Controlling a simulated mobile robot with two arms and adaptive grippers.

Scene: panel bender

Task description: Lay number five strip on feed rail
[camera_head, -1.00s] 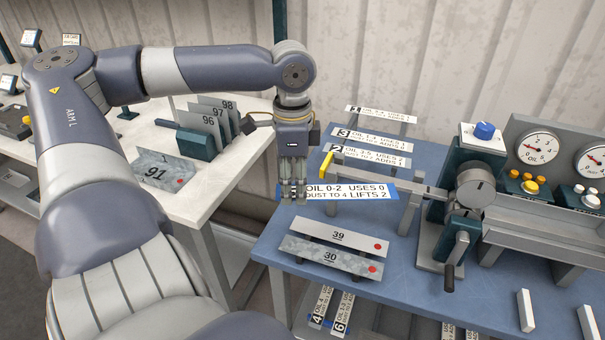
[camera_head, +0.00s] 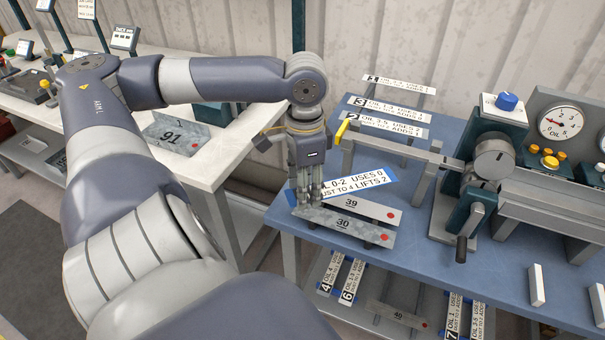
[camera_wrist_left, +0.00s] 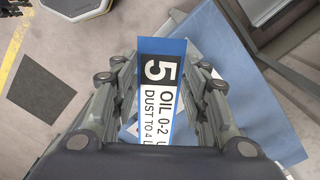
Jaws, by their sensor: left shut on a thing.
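My left gripper (camera_head: 310,196) is shut on the number five strip (camera_head: 358,183), a white label strip with blue edges reading "OIL 0-2". I cannot tell which part is the feed rail. My right gripper is not in view.
A grey bar with a yellow end (camera_head: 343,131) reaches left from the crank machine (camera_head: 490,170), close behind the strip. Grey plates 39 (camera_head: 352,203) and 30 (camera_head: 343,225) lie in front. More strips (camera_head: 350,280) lie on the lower shelf. Bare blue table (camera_head: 410,225) shows right of the plates.

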